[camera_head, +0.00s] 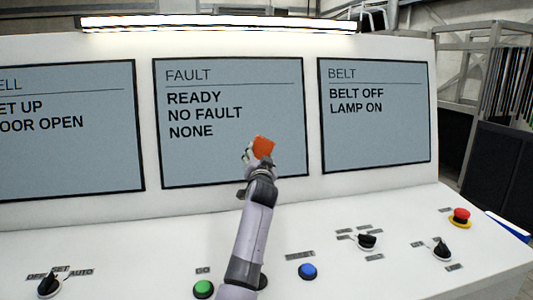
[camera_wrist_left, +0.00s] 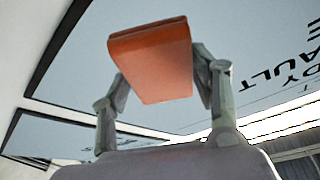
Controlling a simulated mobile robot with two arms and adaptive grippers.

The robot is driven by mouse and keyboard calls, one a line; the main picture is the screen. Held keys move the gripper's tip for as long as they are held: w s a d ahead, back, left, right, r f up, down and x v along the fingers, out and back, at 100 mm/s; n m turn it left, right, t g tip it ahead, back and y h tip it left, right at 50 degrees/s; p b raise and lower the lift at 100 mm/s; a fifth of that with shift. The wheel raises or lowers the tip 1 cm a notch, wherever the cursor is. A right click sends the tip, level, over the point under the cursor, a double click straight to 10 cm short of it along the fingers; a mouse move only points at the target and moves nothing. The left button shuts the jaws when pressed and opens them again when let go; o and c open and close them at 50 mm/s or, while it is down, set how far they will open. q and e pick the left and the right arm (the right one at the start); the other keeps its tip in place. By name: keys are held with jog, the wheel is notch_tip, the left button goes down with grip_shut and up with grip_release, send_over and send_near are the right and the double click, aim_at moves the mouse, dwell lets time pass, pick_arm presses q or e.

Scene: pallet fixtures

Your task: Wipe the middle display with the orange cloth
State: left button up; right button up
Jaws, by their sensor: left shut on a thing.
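The middle display (camera_head: 210,160) is a grey-blue screen headed FAULT, with the lines READY, NO FAULT and NONE. My left gripper (camera_head: 254,152) is in front of its lower right part. It is shut on the folded orange cloth (camera_head: 264,147). In the left wrist view the orange cloth (camera_wrist_left: 152,60) sits between both fingers of the left gripper (camera_wrist_left: 160,88), with the display (camera_wrist_left: 245,45) behind it. I cannot tell whether the cloth touches the screen. My right gripper is not in view.
The left display (camera_head: 70,150) and the BELT display (camera_head: 375,135) flank the middle one. Below, the white console has a green button (camera_head: 204,289), a blue button (camera_head: 307,271), black selector knobs (camera_head: 367,242) and a red emergency stop (camera_head: 461,215). A lit lamp bar (camera_head: 215,25) runs above.

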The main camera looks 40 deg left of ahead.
pick_arm(q)
jog(key=shift+s+a, duration=0.3)
jog(key=shift+s, duration=0.05)
jog(key=shift+s+a+p, duration=0.45)
jog(key=shift+s+p, duration=0.15)
jog(key=shift+p, duration=0.1)
jog(key=shift+s+a+p, duration=0.5)
jog(key=shift+s+a, duration=0.25)
jog(key=shift+s, duration=0.2)
jog(key=shift+d, duration=0.1)
jog(key=shift+s+d+r+p, duration=0.25)
jog(key=shift+s+d+p, duration=0.3)
jog(key=shift+d, duration=0.2)
jog(key=shift+s+d+r+p, duration=0.2)
jog(key=shift+s+d+p, duration=0.2)
jog(key=shift+s+d, duration=0.3)
jog(key=shift+s+d+r+p, duration=0.25)
jog(key=shift+s+d+p, duration=0.3)
jog(key=shift+d, duration=0.2)
